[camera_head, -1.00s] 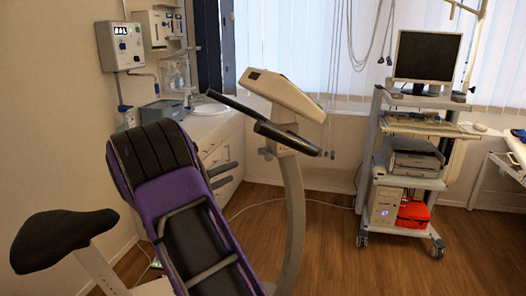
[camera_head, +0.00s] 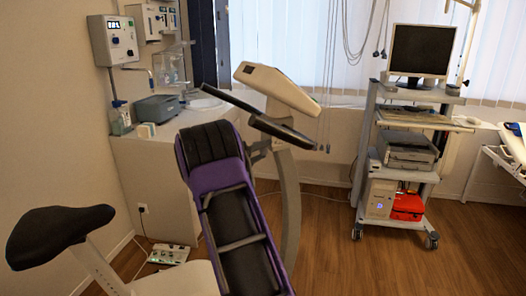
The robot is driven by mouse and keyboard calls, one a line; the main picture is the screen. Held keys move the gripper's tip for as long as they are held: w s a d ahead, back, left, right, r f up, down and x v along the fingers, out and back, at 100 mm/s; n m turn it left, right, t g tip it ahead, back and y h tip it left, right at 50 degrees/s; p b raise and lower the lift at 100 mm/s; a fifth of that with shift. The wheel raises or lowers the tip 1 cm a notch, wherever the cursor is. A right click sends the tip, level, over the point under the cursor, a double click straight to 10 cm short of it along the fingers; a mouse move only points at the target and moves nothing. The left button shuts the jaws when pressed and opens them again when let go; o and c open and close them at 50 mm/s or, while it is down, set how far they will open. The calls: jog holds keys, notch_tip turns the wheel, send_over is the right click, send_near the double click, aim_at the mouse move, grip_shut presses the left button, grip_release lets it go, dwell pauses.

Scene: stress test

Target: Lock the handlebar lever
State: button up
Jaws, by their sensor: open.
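The exercise bike stands in the middle, with black handlebars (camera_head: 283,131) below a pale console (camera_head: 277,88). A small grey clamp with a lever-like part (camera_head: 258,149) sits at the top of the curved grey post (camera_head: 291,205), just under the handlebars. It is too small to tell whether it is locked. The black saddle (camera_head: 58,234) is at lower left. My gripper is not visible.
A white cabinet (camera_head: 157,185) with devices and a sink stands behind on the left. A wheeled cart (camera_head: 364,150) with a monitor (camera_head: 421,50) stands at right. A small box (camera_head: 167,255) lies on the floor behind the saddle. The wooden floor between bike and cart is clear.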

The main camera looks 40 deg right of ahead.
jog(key=shift+d, duration=0.25)
jog(key=shift+w, duration=0.1)
grip_shut()
jog(key=shift+r, duration=0.2)
dwell(1.1)
